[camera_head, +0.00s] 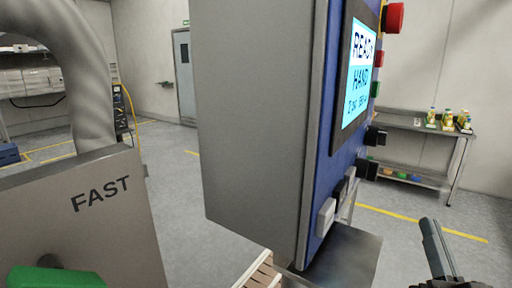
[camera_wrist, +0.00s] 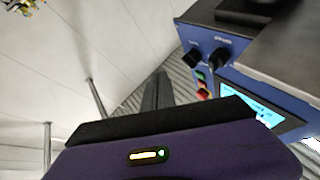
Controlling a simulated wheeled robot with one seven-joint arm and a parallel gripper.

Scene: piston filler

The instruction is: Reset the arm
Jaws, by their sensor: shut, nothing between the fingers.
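My gripper (camera_head: 435,245) shows at the lower right of the head view, with its dark fingers together and empty. In the wrist view its fingers (camera_wrist: 158,90) point up, also together. They are in front of a pale background, left of the blue control panel (camera_wrist: 218,45), and hold nothing. The rest of my arm is mostly out of the head view.
The machine's tall grey cabinet (camera_head: 255,110) fills the middle, with a lit screen (camera_head: 358,75) and a red button (camera_head: 394,17) on its blue side. A "FAST" plate (camera_head: 95,205) stands at left. A shelf table (camera_head: 420,130) with bottles is at the back right.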

